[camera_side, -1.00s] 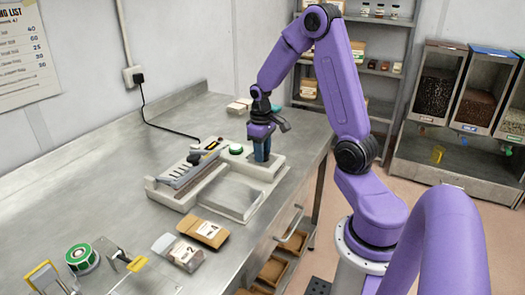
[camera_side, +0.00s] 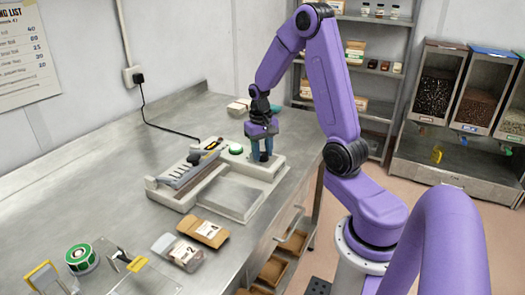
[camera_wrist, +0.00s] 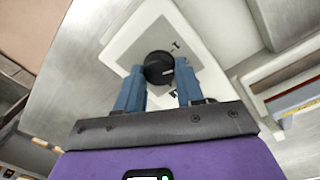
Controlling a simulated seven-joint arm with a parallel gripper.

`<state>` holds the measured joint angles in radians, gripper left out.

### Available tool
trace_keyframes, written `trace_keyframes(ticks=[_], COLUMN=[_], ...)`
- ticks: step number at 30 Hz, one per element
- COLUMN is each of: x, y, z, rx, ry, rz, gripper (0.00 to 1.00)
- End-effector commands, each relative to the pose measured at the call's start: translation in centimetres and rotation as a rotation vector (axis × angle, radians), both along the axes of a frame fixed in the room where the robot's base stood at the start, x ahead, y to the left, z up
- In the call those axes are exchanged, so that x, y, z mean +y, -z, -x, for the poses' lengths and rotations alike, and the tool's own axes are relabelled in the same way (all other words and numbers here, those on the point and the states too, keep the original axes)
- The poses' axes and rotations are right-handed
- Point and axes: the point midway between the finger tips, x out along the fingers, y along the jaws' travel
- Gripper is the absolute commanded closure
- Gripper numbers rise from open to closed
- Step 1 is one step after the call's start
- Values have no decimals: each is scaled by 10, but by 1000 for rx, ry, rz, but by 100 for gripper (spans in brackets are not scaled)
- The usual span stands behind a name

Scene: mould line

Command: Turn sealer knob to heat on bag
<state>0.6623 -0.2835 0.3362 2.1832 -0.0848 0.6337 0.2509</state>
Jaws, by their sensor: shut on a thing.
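The sealer (camera_side: 160,196) is a pale, low machine on the steel bench with a lifted-looking grey bar and a green button (camera_side: 236,149). Its knob (camera_wrist: 158,67) is black and round, on a pale panel with small dark marks. My gripper (camera_wrist: 159,72) has its two blue fingers closed around the knob, one on each side. In the side view my gripper (camera_side: 262,150) points down at the sealer's far right end and hides the knob. A brown bag (camera_side: 203,231) and a clear-topped pouch (camera_side: 178,251) lie on the bench in front of the sealer.
A green roll (camera_side: 82,258) and yellow-edged clear holders (camera_side: 46,277) are at the bench's front left. A black cord (camera_side: 150,118) runs from the wall socket toward the sealer. Small packets (camera_side: 239,105) lie behind my gripper. Bench at left is clear.

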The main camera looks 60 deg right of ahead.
Motion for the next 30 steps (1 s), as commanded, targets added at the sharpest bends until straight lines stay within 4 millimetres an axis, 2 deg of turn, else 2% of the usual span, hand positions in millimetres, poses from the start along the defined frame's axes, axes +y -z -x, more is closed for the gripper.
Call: trace_keyframes(ticks=[9,25,26,27,28,30], x=[0,-1,-1,-1,-1,-1], y=[-1,-1,-1,-1,-1,-1], z=[0,0,0,0,0,0], rx=[-1,-1,-1,-2,-2,-1], ry=[133,160,160,159,159,159], rz=[1,1,1,1,1,1], gripper=[93,93,60,47,37,37])
